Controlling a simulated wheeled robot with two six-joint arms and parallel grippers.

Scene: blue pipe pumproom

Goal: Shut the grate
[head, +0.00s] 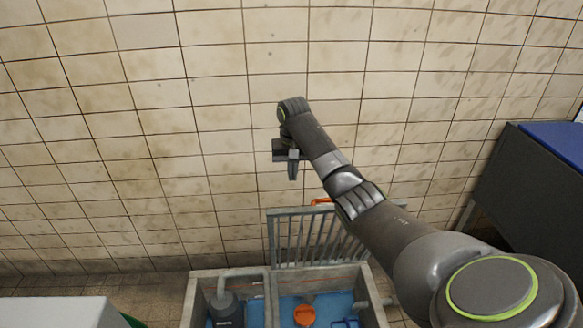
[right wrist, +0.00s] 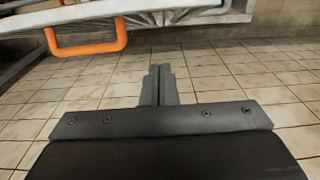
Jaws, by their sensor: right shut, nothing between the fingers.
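The metal grate (head: 278,212) stands raised at the back of an open concrete pit (head: 196,290). Its orange handle (head: 321,201) shows at the top edge, partly behind my right arm. In the right wrist view, the handle (right wrist: 90,38) and pale bars of the grate (right wrist: 180,12) are at the upper left and top. My right gripper (head: 293,174) appears above the grate's top edge in the head view. Its fingers (right wrist: 158,85) are shut, empty, and apart from the handle. The arm hides the grate's upper right part. My left gripper is out of view.
The pit holds a dark pump (head: 226,311), an orange-topped part (head: 305,316) and blue at the bottom. A tiled wall (head: 200,130) rises behind. A dark cabinet with a blue top (head: 520,180) stands at right; a pale block (head: 50,312) is at lower left.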

